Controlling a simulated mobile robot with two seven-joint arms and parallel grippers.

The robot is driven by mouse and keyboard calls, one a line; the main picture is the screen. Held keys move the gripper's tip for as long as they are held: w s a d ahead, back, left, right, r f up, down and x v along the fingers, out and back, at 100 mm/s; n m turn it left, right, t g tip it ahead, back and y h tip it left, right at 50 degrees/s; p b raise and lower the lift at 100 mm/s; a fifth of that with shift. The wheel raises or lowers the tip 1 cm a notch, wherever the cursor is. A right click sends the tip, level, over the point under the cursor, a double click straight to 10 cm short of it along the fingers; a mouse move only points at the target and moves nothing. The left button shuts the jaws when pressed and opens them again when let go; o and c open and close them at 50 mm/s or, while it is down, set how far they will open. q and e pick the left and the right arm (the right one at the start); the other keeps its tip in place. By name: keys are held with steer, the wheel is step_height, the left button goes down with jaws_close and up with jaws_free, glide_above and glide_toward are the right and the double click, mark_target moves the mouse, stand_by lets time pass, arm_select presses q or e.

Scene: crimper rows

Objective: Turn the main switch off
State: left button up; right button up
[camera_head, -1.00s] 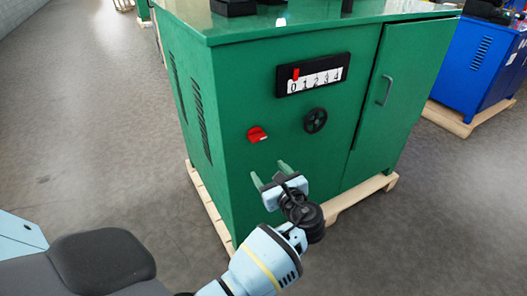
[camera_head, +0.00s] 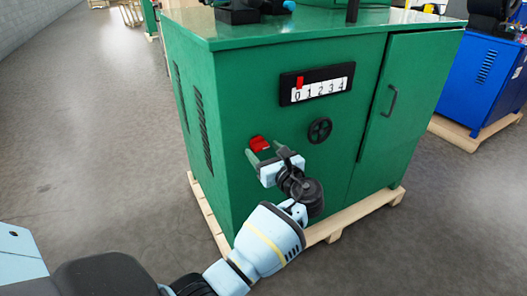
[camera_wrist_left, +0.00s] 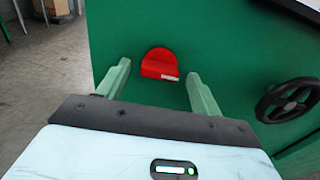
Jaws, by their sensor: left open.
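The main switch (camera_head: 259,143) is a red rotary knob on the front of the green cabinet, left of the black handwheel. In the left wrist view the red switch (camera_wrist_left: 160,64) shows ahead of the fingers, with a small pale label at its lower right. My left gripper (camera_head: 262,155) is open, its two green fingers pointing at the cabinet front near the switch. In the left wrist view the left gripper's fingertips (camera_wrist_left: 158,75) stand on either side of the switch. Nothing is between the fingers' near parts. Whether the fingertips touch the panel cannot be told. My right gripper is not in view.
A black handwheel (camera_head: 320,130) and a scale marked 0 to 4 with a red pointer (camera_head: 318,84) are on the cabinet front (camera_head: 230,110). A door handle (camera_head: 389,101) is farther right. The cabinet stands on a wooden pallet (camera_head: 350,215). Floor is free at left.

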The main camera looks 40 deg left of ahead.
arm_select(q)
steer(key=shift+w+a, duration=0.25)
steer(key=shift+a, duration=0.4)
steer(key=c, duration=1)
